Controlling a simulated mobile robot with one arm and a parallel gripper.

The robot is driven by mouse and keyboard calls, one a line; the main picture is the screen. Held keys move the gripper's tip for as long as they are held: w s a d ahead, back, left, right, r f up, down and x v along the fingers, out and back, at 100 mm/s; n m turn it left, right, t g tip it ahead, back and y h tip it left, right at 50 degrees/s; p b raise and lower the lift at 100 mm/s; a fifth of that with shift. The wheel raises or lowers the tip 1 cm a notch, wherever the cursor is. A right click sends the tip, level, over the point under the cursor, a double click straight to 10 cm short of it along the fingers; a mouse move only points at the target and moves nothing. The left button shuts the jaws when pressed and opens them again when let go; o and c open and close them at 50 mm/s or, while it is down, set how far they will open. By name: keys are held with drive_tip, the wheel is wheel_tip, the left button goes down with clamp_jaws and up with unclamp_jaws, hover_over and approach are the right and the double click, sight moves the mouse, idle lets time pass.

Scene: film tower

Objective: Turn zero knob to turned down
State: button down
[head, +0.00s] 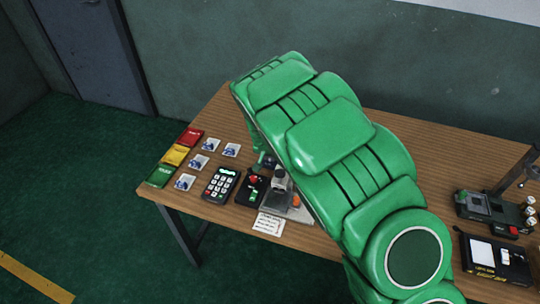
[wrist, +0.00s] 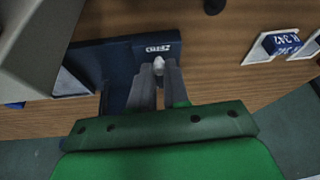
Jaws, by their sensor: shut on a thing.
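The zero knob (wrist: 158,61) is a small whitish knob on a dark blue panel (wrist: 115,60), just below a white label in the wrist view. The label's lettering appears upside down and seems to read ZERO. My gripper (wrist: 159,70) reaches the knob from below in that view, with its two grey fingertips closed on it. The fingers cover part of the knob, so its turned angle cannot be told. In the head view my green arm hides most of the panel and the knob.
On the wooden table (head: 450,140) stand a keypad (head: 220,184), a black box with a red part (head: 252,190) and a paper note (head: 268,225). Several photo cards lie left. Red, yellow and green stacks line the left edge. Black devices (head: 495,258) stand right.

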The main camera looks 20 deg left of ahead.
drive_tip(key=shift+w+d+n+y, duration=0.1)
drive_tip(key=shift+n+y, duration=0.4)
drive_tip(key=shift+n, duration=0.8)
drive_tip(key=c, duration=1.1)
unclamp_jaws()
drive_tip(key=shift+r, duration=0.1)
drive_tip(key=v, duration=0.7)
drive_tip(key=shift+r, duration=0.3)
drive_tip(key=shift+d, duration=0.2)
